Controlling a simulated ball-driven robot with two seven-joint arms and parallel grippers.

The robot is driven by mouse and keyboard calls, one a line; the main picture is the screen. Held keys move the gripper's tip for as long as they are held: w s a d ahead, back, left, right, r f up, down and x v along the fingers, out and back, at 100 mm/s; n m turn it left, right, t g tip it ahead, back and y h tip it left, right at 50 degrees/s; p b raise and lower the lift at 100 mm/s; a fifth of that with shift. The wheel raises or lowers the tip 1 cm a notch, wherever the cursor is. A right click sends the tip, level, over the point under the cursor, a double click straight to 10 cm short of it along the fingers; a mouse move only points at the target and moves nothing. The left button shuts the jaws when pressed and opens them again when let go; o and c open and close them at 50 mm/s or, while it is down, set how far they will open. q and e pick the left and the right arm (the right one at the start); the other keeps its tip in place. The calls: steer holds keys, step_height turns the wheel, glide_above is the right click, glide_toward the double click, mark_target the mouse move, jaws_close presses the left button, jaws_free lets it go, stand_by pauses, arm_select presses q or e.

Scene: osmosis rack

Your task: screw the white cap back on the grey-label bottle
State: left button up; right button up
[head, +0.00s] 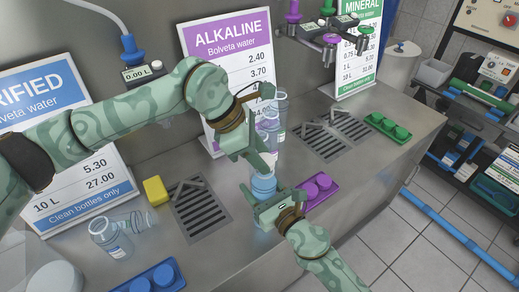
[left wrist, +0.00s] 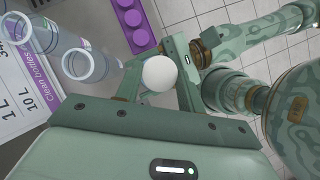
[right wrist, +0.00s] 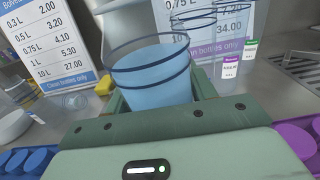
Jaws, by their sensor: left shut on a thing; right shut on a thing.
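My left gripper (head: 262,165) is shut on the white cap (left wrist: 160,73), which shows round between its fingers in the left wrist view. The gripper hides the cap in the head view. My right gripper (head: 268,210) is shut on a clear bottle (head: 264,186) with pale blue water in it. In the right wrist view this bottle (right wrist: 152,80) stands between the fingers, with dark rings around its upper part. No label shows on it, so I cannot tell its colour. The left gripper is just above the bottle in the head view; whether cap and bottle touch is hidden.
Two clear bottles (head: 280,103) stand close behind the grippers. An open bottle (head: 112,243) lies on the counter at the left, near a yellow sponge (head: 155,190) and a drain grate (head: 200,210). A purple cap tray (head: 317,190) sits right of the right gripper.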

arm_select(q)
steer(key=shift+f, duration=0.55)
stand_by(0.4)
steer(key=m+g, duration=0.1)
steer(key=m, duration=0.1)
steer(key=m+g, duration=0.1)
steer(key=m, duration=0.1)
steer(key=m+g, duration=0.1)
steer(key=shift+w+m+y, duration=0.35)
steer(key=shift+m+y, duration=0.05)
steer(key=m, duration=0.2)
steer(key=m+g+y, duration=0.1)
steer(key=m, duration=0.1)
steer(key=m+g+y, duration=0.1)
steer(key=m, duration=0.1)
steer(key=shift+w+d, duration=0.15)
steer(key=shift+d, duration=0.15)
steer(key=m+g+y, duration=0.1)
steer(key=m+y, duration=0.1)
steer(key=m, duration=0.2)
steer(key=shift+m, duration=0.3)
steer(key=o, duration=0.9)
steer(key=shift+d+r, duration=0.1)
steer(key=shift+r, duration=2.15)
